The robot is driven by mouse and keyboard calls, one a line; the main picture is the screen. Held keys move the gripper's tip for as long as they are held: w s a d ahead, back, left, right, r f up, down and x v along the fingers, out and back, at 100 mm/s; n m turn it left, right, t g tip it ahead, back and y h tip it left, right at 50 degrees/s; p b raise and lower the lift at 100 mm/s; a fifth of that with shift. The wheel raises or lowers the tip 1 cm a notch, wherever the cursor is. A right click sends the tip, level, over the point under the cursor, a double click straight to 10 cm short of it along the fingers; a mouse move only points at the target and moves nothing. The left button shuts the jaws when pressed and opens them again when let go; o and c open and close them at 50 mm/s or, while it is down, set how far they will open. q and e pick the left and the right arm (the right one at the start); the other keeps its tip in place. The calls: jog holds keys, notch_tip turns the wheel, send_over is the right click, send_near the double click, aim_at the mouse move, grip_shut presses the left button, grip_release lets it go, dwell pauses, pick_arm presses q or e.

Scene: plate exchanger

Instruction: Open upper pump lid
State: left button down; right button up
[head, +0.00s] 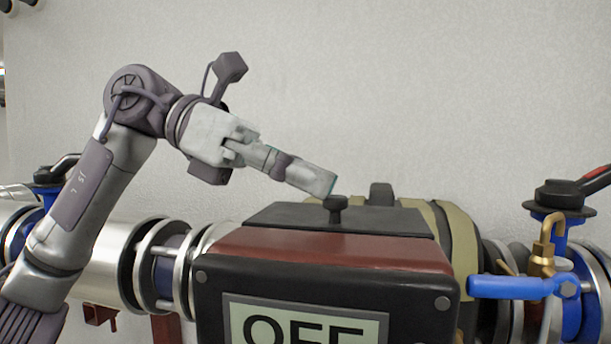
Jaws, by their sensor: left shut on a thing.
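The pump is a dark box (420,315) with a pale "OFF" sign (300,325) on its front. Its upper lid (285,215) is a dark grey flat panel on top, lying down in its place. A small black knob (338,212) stands up from the lid. My left gripper (328,192) reaches in from the upper left, tilted downward, with its fingers closed at the top of the knob. The fingers partly hide the knob's top, so the exact grip is hard to see. My right gripper is not in view.
A reddish-brown band (330,250) runs along the box's upper front. At right are a blue handle (510,287), a brass fitting (542,255) and a red-black valve lever (590,184). Metal pipes flank the box. The space above the lid is free up to the wall (420,90).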

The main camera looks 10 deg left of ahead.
pick_arm(q)
jog(key=c, duration=1.7)
grip_release()
jog(key=shift+f, duration=0.15)
jog(key=o, duration=0.5)
jog(key=shift+w, duration=0.25)
jog(key=shift+o, duration=1.1)
jog(key=shift+d, duration=0.55)
jog(key=shift+s+a, duration=0.2)
jog(key=shift+a, duration=0.05)
jog(key=v, duration=1.1)
jog(key=shift+w+a+r, duration=0.15)
jog(key=shift+a+r, duration=0.05)
jog(key=shift+r, duration=0.1)
